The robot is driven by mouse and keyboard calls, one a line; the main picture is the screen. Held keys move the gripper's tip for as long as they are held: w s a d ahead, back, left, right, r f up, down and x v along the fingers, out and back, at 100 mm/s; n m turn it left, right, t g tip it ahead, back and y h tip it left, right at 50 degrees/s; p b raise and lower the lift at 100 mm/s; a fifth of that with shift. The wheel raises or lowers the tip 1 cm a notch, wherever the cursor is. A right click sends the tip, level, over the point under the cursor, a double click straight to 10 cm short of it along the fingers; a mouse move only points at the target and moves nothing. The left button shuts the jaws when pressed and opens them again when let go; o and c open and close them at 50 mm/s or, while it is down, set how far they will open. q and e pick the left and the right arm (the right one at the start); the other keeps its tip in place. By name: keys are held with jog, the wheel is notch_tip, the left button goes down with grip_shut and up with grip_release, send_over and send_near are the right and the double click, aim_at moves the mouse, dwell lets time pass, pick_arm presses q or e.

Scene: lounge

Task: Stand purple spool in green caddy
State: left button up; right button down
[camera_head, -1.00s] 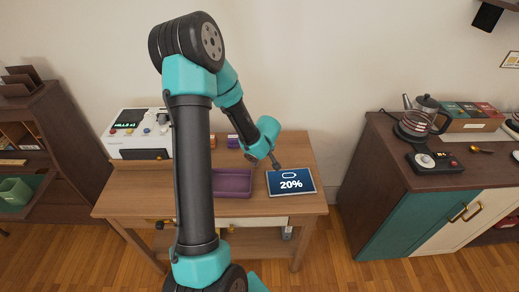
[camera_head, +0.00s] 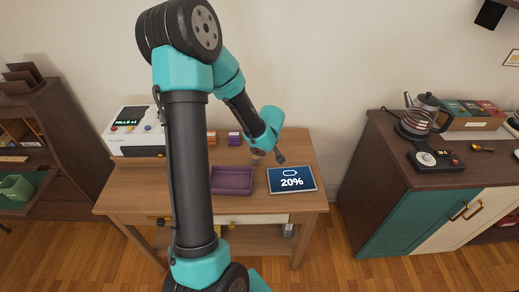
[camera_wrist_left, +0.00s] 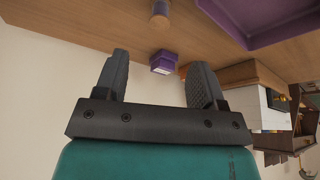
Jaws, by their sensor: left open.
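A small cylinder with a tan end and a purple band, which looks like the purple spool (camera_wrist_left: 160,14), stands on the wooden table in the left wrist view, beyond my fingertips. In the head view it is small and hard to make out beside my wrist. My left gripper (camera_wrist_left: 160,78) is open, with nothing between its fingers. In the head view the left gripper (camera_head: 280,158) is over the back right of the table, behind the tablet. A green open container, perhaps the green caddy (camera_head: 15,187), sits on the left shelf, partly cut off by the picture edge.
A purple tray (camera_head: 232,180) and a tablet reading 20% (camera_head: 291,180) lie on the table (camera_head: 130,190). A purple box (camera_wrist_left: 163,62) stands at the table's back, near a white machine (camera_head: 135,130). The right cabinet (camera_head: 460,165) holds a kettle and a scale.

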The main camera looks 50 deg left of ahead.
pick_arm(q)
notch_tip(320, 180, up, 6)
jog(key=n+g+h, duration=0.1)
jog(key=n+h, duration=0.3)
send_over(256, 156)
jog(key=shift+s+f, duration=0.1)
jog(key=shift+s, duration=0.05)
dwell(0.3)
jog(key=shift+f, duration=0.1)
notch_tip(256, 156, down, 12)
dwell(0.7)
jog(key=shift+f, duration=0.1)
jog(key=shift+f, duration=2.55)
